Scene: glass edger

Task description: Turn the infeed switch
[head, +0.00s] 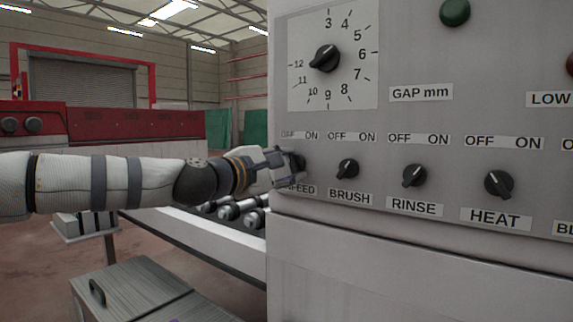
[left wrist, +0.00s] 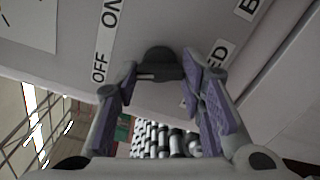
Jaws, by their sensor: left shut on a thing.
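The infeed switch is the leftmost knob of the row on the grey panel; in the head view my left gripper (head: 290,165) covers most of it and part of its label. In the left wrist view the black infeed switch (left wrist: 160,62) sits between the two fingertips of my left gripper (left wrist: 158,76). The fingers are shut on the knob, one on each side. The OFF/ON label (left wrist: 105,45) shows beside it. My right gripper is in neither view.
The brush (head: 347,168), rinse (head: 414,175) and heat (head: 498,184) switches sit to the right on the same panel. The gap dial (head: 325,58) is above. A roller conveyor (head: 238,208) runs below my left arm, and a grey box (head: 140,290) stands at lower left.

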